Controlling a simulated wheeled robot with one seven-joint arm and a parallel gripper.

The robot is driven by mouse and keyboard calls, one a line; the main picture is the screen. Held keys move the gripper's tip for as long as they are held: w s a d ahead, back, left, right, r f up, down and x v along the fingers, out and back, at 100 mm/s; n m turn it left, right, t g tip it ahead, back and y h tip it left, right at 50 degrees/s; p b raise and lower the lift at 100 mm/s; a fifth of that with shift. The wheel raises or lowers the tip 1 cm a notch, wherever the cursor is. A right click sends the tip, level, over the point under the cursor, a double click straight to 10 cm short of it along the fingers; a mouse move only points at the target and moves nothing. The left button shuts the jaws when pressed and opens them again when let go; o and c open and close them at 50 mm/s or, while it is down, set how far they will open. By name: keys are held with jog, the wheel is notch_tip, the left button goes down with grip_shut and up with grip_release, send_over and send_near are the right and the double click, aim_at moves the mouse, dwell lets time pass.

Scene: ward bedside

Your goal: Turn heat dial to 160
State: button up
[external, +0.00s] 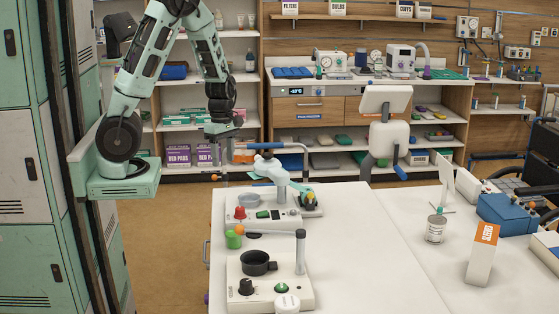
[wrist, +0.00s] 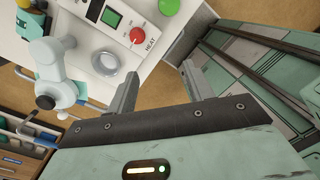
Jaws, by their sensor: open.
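In the external view the red knob (external: 240,213) is at the left front of the same device (external: 264,222), near the table's left edge. My gripper (wrist: 160,72) is open, with nothing between its fingers, and apart from the knob. In the external view my gripper (external: 216,160) hangs above and behind the device, left of the table. The dial's setting is too small to read.
A second device with a black pot (external: 256,262) and a black knob stands in front. The table's middle (external: 350,240) is clear.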

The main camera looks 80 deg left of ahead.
aim_at(240, 208)
jog(key=w+a+f+n+y+p, duration=0.1)
jog(key=w+n, duration=0.1)
jog(key=n, duration=0.4)
jog(key=w+a+f+n+p, duration=0.1)
jog(key=w+n+p, duration=0.15)
jog(key=n, duration=0.25)
notch_tip(240, 208, down, 17)
jog(key=b, duration=0.5)
jog(key=shift+d+r, duration=0.1)
jog(key=shift+r, duration=0.1)
jog(key=c, duration=1)
